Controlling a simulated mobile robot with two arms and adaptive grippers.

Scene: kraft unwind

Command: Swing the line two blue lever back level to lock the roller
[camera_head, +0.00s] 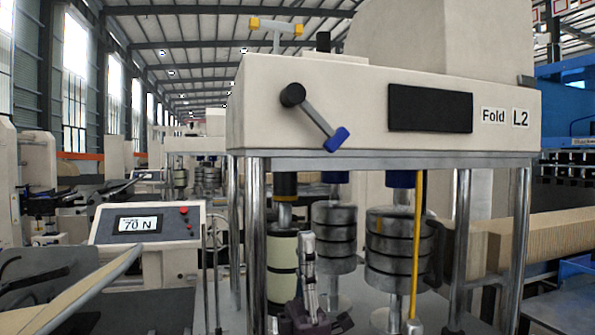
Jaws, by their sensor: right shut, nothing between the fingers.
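The line two blue lever (317,119) is on the front of the cream machine housing marked "Fold L2". Its round black pivot is at the upper left. Its grey arm slants down to the right and ends in a blue tip just above the housing's lower edge, so it is tilted, not level. My right gripper (308,240) points upward below the housing, in front of the rollers. Its fingers are together and empty, apart from the lever and lower than its blue tip. My left gripper is not in view.
Ribbed grey rollers (387,250) and a cream-banded roller (282,262) stand behind my gripper. Chrome posts (463,230) and a yellow rod (417,240) flank them. A console reading "70 N" (139,225) is at the left. Corrugated brown material (540,233) extends right.

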